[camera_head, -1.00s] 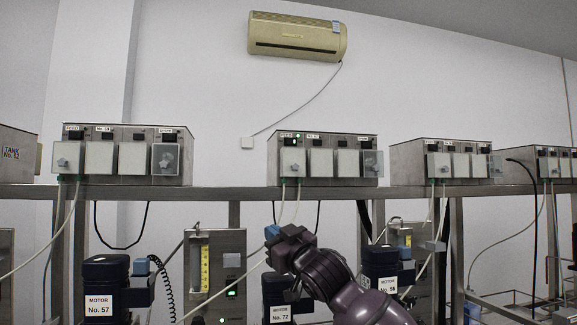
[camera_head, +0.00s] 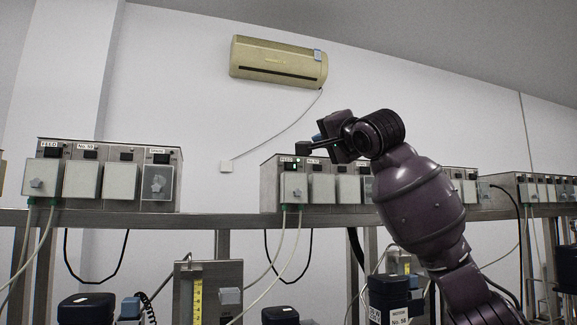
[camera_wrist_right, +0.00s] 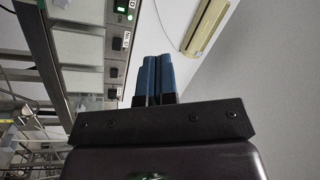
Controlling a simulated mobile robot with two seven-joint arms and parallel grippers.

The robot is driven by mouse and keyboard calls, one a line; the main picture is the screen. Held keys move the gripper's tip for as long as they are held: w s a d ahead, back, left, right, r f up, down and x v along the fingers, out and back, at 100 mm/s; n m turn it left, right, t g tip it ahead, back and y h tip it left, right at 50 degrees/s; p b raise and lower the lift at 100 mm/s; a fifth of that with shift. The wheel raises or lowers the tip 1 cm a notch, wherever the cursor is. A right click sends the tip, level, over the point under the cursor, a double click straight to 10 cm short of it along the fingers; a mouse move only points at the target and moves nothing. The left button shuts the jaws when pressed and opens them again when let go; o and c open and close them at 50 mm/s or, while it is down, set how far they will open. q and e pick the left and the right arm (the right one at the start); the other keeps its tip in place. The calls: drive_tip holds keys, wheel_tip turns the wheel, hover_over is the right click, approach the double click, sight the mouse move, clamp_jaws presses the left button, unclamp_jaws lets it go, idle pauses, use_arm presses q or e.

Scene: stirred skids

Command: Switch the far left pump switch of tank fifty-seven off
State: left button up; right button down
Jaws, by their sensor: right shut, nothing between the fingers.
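A metal switch box (camera_head: 330,158) stands on the shelf in the middle of the head view. Its label beside FEED is too small to read surely. Its far left switch (camera_head: 299,167), under the FEED label, shows a small green light. The box also shows in the right wrist view (camera_wrist_right: 88,12), turned sideways, with the green light (camera_wrist_right: 121,9) at the top. My right gripper (camera_head: 314,143) is at the box's top left in the head view, empty. Its blue fingers (camera_wrist_right: 153,78) are closed together in the wrist view, apart from the switches. My left gripper is out of view.
Another switch box (camera_head: 108,150) stands to the left, and more boxes (camera_head: 535,180) to the right. Grey covers, white hoses and a shelf edge (camera_head: 200,217) lie below. An air conditioner (camera_head: 278,63) hangs above on the wall.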

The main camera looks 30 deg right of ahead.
sight(289, 165)
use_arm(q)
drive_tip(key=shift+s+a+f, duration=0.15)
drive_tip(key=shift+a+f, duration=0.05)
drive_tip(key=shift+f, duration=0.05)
use_arm(e)
drive_tip(key=f+m, duration=0.1)
drive_tip(key=m, duration=0.1)
drive_tip(key=f+m+g, duration=0.1)
drive_tip(key=m, duration=0.1)
drive_tip(key=f+m+g, duration=0.1)
drive_tip(key=m, duration=0.1)
drive_tip(key=shift+w+d, duration=0.2)
drive_tip(key=shift+w, duration=0.2)
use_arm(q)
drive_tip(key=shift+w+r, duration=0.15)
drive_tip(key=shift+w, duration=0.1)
